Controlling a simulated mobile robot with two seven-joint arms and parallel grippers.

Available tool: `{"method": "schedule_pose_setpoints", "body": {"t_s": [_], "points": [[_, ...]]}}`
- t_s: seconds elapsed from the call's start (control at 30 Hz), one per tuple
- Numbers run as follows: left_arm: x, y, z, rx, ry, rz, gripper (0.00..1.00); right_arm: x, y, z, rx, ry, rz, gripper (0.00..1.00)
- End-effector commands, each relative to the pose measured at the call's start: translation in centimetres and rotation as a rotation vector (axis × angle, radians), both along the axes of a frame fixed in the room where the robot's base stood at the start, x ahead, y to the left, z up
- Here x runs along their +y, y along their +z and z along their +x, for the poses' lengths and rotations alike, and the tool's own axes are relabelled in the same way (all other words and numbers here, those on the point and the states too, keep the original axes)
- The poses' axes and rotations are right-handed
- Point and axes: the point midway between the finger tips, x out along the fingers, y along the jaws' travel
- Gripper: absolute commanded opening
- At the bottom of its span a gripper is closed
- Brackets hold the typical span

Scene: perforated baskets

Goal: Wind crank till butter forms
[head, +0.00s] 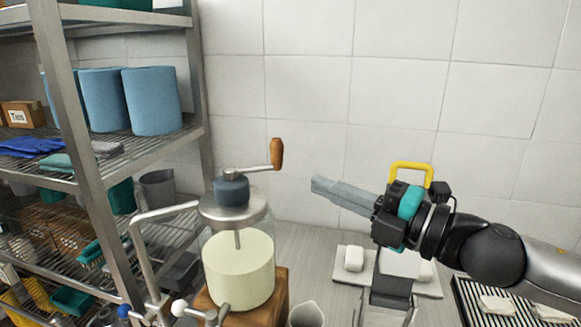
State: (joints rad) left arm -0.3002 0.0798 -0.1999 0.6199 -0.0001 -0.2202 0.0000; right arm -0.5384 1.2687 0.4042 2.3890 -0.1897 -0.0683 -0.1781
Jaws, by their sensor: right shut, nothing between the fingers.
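A butter churn stands in the middle: a clear jar (240,270) of pale yellow contents under a metal lid (233,209). A crank (252,172) rises from the dark hub on the lid and reaches right to an upright wooden handle (277,154). My right gripper (318,186) is shut and empty, to the right of the handle and a little lower, apart from it. My left gripper is not in view. The contents look pale and fairly solid through the jar; I cannot tell whether butter is in it.
Metal shelving (105,170) at the left holds blue rolls (152,101), a cardboard box and several baskets. A tap with blue and white knobs is in front of the churn. White blocks (354,258) lie on a board at the right. A tiled wall is behind.

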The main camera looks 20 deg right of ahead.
Motion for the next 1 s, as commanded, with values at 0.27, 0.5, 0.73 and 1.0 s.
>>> {"method": "schedule_pose_setpoints", "body": {"t_s": [0.27,0.5,0.73,1.0], "points": [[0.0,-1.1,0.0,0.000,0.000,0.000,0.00,0.7,0.1,1.2,-0.003,-0.003,-0.005,0.00],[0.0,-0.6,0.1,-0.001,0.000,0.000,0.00,1.0,0.4,1.9,-0.002,-0.008,0.002,0.00],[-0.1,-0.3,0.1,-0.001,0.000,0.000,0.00,1.4,0.4,2.5,-0.003,-0.006,0.002,0.00],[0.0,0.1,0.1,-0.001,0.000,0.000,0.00,2.0,0.5,3.2,-0.002,-0.005,-0.002,0.00]]}}
